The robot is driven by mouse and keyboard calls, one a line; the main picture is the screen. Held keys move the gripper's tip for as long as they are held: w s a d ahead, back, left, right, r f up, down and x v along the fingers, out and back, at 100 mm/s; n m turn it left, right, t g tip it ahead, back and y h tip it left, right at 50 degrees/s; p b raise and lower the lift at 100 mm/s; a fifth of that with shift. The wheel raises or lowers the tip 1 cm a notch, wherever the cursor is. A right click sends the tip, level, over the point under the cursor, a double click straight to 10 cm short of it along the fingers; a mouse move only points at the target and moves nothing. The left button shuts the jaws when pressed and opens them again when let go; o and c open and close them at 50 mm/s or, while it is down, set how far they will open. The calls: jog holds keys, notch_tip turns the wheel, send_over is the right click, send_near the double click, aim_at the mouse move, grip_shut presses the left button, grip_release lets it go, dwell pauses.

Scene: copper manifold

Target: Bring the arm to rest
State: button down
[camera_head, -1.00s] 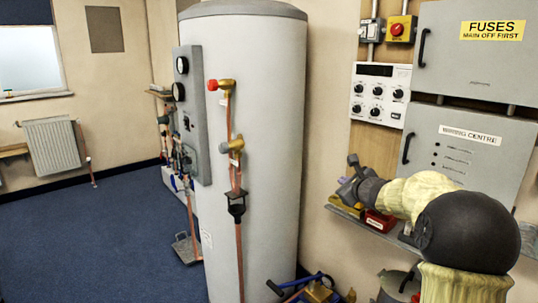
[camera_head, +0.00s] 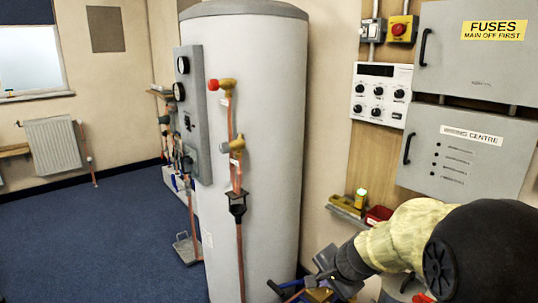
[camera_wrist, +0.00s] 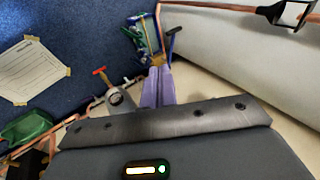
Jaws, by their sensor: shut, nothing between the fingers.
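My arm (camera_head: 408,240), in a pale yellow sleeve with a dark joint, reaches in from the lower right of the head view. It ends in my dark gripper (camera_head: 318,282), low beside the foot of the tall grey cylinder (camera_head: 262,150). In the wrist view my gripper (camera_wrist: 157,72) shows two purple-grey fingers pressed together with nothing between them. Blue and green items (camera_wrist: 145,35) lie beyond the fingertips. In the head view the fingertips are hard to make out against the clutter behind them.
A wall shelf (camera_head: 345,211) holds a yellow-green item (camera_head: 361,197) and a red case (camera_head: 378,215), just above my arm. Grey wall cabinets (camera_head: 470,150) stand at the right. Copper pipes (camera_head: 238,190) run down the cylinder. Blue carpet (camera_head: 90,245) is open at the left.

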jog(key=s+d+f+n+g+h, duration=0.1)
jog(key=s+f+n+g, duration=0.15)
jog(key=s+n, duration=0.4)
jog(key=s+d+f+n+g+h, duration=0.1)
jog(key=s+f+n+h, duration=0.2)
jog(key=s, duration=0.7)
notch_tip(320, 180, up, 23)
jog(key=y+p, duration=0.1)
jog(key=p, duration=2.2)
jog(key=shift+n, duration=0.35)
jog(key=shift+w, duration=0.2)
